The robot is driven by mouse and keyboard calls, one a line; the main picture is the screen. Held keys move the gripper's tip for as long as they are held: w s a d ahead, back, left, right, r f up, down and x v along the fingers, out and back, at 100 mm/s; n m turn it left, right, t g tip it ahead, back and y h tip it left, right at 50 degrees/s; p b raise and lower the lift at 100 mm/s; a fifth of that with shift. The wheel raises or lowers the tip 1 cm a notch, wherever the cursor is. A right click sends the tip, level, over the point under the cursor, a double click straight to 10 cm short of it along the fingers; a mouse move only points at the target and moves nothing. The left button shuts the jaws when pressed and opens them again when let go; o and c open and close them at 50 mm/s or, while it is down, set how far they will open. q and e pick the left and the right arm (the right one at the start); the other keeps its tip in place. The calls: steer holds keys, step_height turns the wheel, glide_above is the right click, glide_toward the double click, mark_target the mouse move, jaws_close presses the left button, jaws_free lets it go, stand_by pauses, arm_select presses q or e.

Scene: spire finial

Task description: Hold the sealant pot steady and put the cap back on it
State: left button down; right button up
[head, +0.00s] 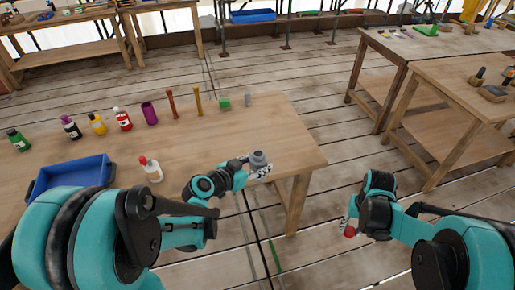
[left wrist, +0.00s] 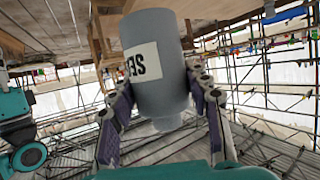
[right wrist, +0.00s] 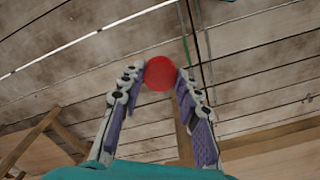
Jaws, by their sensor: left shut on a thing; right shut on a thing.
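The sealant pot (head: 259,158) is a grey cylinder at the front right corner of the workbench. My left gripper (head: 250,170) is shut around it. In the left wrist view the pot (left wrist: 160,75) sits between both fingers, with part of a white label reading "SE" and a narrower neck at its lower end. I cannot tell whether the pot touches the bench. The red cap (head: 349,232) is in my right gripper (head: 347,222), off to the right over the floor, well apart from the pot. In the right wrist view the round cap (right wrist: 160,73) is pinched between the fingertips.
On the workbench (head: 225,140) stand a white bottle with a red top (head: 151,168), a blue tray (head: 70,177), a green block (head: 224,103), a small grey cylinder (head: 248,99) and several coloured bottles. Other tables (head: 445,75) stand at the right. Floor is open between.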

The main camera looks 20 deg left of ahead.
arm_select(q)
steer(key=w+d+f+m+g+h, duration=0.2)
steer(key=d+f+m+g+h, duration=0.5)
steer(key=d+m+g, duration=0.3)
steer(key=d+f+m, duration=0.1)
steer(key=d, duration=0.3)
arm_select(e)
steer(key=w+a+r+n, duration=0.3)
steer(key=w+a+r, duration=0.1)
steer(key=a+r, duration=0.5)
steer(key=w+a+r+n, duration=0.4)
steer(key=w+a+r, duration=0.1)
steer(key=a+r, duration=0.5)
steer(key=shift+w+a+r, duration=0.15)
steer(key=shift+w, duration=0.05)
steer(key=shift+f, duration=2)
steer(key=shift+f, duration=0.1)
steer(key=shift+f, duration=0.8)
